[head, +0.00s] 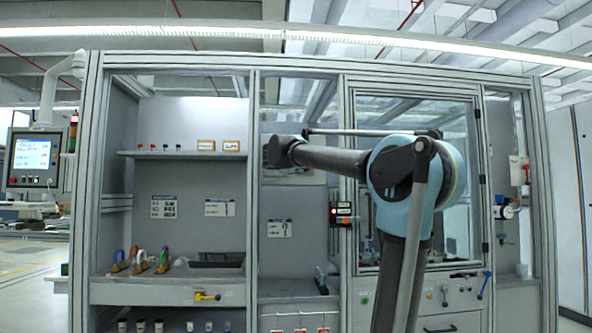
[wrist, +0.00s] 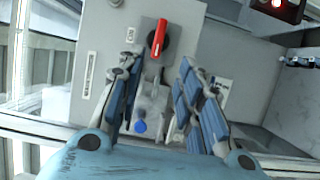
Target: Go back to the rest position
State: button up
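My gripper (wrist: 160,110) shows in the wrist view with its two blue-padded fingers spread apart. The gap between them is empty of any held object. Behind the gap, a grey panel (wrist: 110,50) carries a red-handled switch (wrist: 158,38) and a blue round button (wrist: 140,127). I cannot tell the distance from the fingertips to the panel. In the head view my arm (head: 405,190) rises at the right of centre and its upper link reaches left across the cell front. I cannot make out the gripper fingers in the head view.
An aluminium-framed cell (head: 345,110) fills the front. A shelf (head: 185,154) holds small red-topped items and labelled boxes. Below, coloured hooped items (head: 140,260) and a dark tray (head: 216,260) sit on a ledge. A control screen (head: 33,155) stands at the left. Open floor shows far left.

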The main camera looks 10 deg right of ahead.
jog(key=shift+d+f, duration=0.1)
jog(key=s+d+f+m+g, duration=0.3)
jog(key=s+d+f, duration=0.3)
jog(key=f, duration=0.4)
jog(key=s+d+f+m+g, duration=0.35)
jog(key=s+f, duration=0.35)
jog(key=f, duration=0.3)
jog(key=s+d+f+m+g, duration=0.2)
jog(key=s+d+f, duration=0.4)
jog(key=f, duration=0.4)
jog(key=s+a+f+m+g+y, duration=0.2)
jog(key=s+a+f+g+y, duration=0.1)
jog(key=s+f, duration=1)
jog(key=s+a+f+m+g+y, duration=0.3)
jog(key=s+a+f, duration=0.2)
jog(key=s+f, duration=0.9)
notch_tip(320, 180, down, 7)
jog(key=shift+r+y, duration=0.2)
jog(key=shift+y, duration=0.2)
jog(key=shift+a, duration=0.1)
